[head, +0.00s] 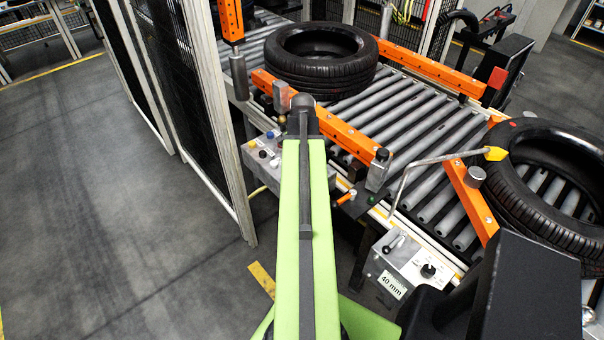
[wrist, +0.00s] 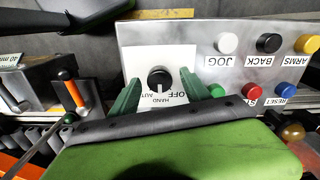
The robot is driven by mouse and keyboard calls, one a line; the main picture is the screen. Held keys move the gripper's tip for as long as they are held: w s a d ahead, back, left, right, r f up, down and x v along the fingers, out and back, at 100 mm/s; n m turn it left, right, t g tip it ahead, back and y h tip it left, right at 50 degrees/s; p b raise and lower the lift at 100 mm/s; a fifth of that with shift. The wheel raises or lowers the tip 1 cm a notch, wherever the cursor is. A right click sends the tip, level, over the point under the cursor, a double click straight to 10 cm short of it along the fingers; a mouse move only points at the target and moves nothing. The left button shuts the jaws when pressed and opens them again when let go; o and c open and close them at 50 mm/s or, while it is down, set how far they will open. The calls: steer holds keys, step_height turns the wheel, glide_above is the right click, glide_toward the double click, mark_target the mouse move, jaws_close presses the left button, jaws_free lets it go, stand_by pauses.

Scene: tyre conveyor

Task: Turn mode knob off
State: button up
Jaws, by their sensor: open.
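The mode knob (wrist: 159,78) is a round black knob on a white plate of the grey control panel (wrist: 200,38) in the wrist view. Labels OFF, HAND and part of AUTO read upside down around it. Its pale mark seems to face HAND, with OFF to the right. My gripper (wrist: 160,82) is open, with one green finger at each side of the knob in the picture. I cannot tell whether the fingers reach down around it or touch it. In the head view the panel (head: 252,158) shows beside my green arm, which hides the knob.
The panel also carries white JOG (wrist: 227,43), black BACK (wrist: 269,43), yellow ARMS (wrist: 306,44), red and blue buttons. An orange-handled lever (wrist: 75,93) is at left. A 40 mm box (head: 412,262) has another knob. Tyres (head: 320,75) lie on the roller conveyor (head: 410,140).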

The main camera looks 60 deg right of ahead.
jaws_close()
stand_by(0.3)
steer(key=shift+n, duration=0.3)
steer(key=n, duration=0.3)
steer(key=shift+n, duration=2.6)
